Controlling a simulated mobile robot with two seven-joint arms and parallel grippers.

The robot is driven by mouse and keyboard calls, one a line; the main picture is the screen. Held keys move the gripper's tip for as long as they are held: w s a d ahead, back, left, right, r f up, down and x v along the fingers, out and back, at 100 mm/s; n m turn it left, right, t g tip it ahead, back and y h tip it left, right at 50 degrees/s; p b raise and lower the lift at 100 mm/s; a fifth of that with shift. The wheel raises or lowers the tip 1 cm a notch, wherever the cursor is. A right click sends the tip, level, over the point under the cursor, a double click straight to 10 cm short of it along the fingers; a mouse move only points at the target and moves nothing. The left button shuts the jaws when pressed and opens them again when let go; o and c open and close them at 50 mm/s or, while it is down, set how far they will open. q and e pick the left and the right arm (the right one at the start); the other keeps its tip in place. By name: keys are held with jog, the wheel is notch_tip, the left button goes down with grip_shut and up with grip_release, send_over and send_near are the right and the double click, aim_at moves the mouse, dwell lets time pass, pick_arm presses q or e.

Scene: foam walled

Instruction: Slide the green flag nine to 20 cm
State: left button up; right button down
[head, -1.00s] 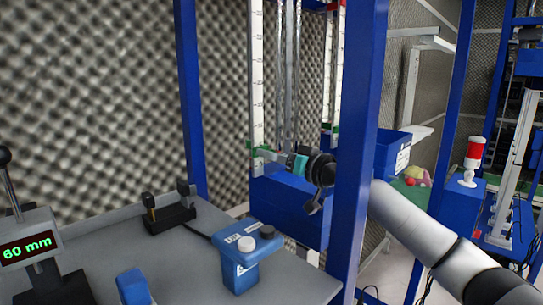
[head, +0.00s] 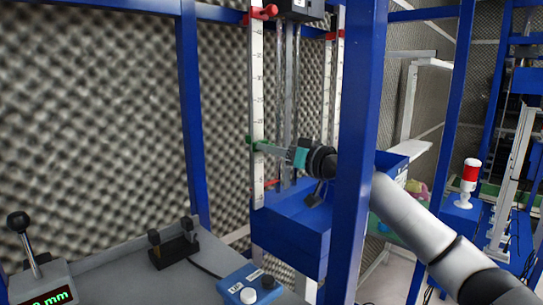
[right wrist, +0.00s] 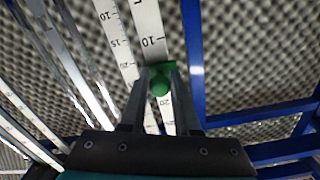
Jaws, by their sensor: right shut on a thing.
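The green flag (head: 254,143) sits on the front white upright scale (head: 257,112). My right gripper (head: 266,148) reaches in from the right and is shut on this flag. In the right wrist view the green flag (right wrist: 160,82) lies between the two fingertips (right wrist: 161,72), against the scale. That view shows a 10 mark on one side of the flag and a 20 mark on the other, so it stands roughly around 15. The fingers and flag hide the exact reading. A red flag (head: 262,12) is near the top of the same scale. My left gripper is out of view.
A blue post (head: 356,150) stands close in front of my right arm. A second scale (head: 335,90) and metal rods stand behind. A blue box (head: 290,222) is below the scale. At lower left are a grey table, a lever unit (head: 40,280) and a blue button box (head: 250,288).

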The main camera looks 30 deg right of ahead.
jog(key=shift+r+p, duration=1.35)
jog(key=shift+r, duration=1.05)
jog(key=c, duration=0.6)
grip_release()
jog(key=shift+f, duration=0.1)
jog(key=shift+s, duration=0.1)
